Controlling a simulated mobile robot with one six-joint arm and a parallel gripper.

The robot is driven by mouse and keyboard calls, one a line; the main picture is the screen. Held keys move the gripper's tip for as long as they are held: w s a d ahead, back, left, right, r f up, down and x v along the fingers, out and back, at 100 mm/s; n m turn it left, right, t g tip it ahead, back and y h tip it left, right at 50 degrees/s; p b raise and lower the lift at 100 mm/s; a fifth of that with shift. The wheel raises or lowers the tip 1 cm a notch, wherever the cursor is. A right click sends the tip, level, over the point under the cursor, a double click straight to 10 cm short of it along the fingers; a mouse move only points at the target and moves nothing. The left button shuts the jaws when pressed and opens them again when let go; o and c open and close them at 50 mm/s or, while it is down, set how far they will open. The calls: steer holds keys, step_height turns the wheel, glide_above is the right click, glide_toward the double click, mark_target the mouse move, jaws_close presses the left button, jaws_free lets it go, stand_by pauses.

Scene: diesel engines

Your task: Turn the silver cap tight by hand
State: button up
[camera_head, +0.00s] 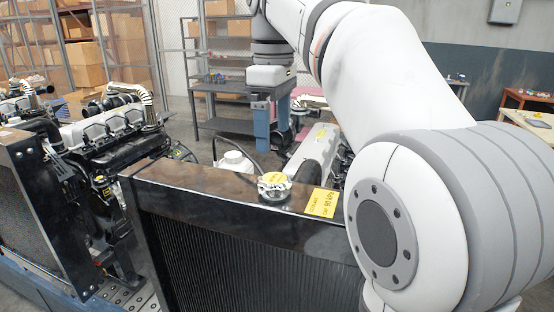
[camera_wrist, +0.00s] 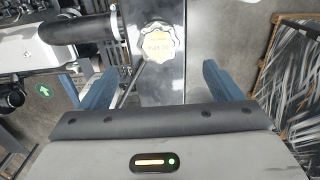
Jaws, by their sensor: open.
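The silver cap (camera_head: 274,188) with a yellow label on its top sits on the dark top tank (camera_head: 200,183) of the radiator in the head view. In the wrist view the cap (camera_wrist: 158,42) shows its yellow face, ahead of my gripper and roughly between the lines of its two fingers. My gripper (camera_head: 270,140) has blue fingers and hangs above and behind the cap in the head view, apart from it. In the wrist view its fingers (camera_wrist: 142,70) are spread wide with nothing between them. Whether the cap is seated tight cannot be told.
A yellow tag (camera_head: 322,202) lies on the tank to the right of the cap. A white bottle (camera_head: 234,166) and a dark hose (camera_head: 312,171) stand close behind. Another engine (camera_head: 105,130) is at left; shelves with boxes (camera_head: 125,45) are at the back.

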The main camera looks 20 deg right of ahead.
mark_target(275, 178)
steer(key=shift+w+f+b, duration=0.2)
steer(key=shift+f+b, duration=0.9)
steer(key=shift+f, duration=3.1)
steer(key=shift+d+f, duration=0.1)
steer(key=c, duration=1.4)
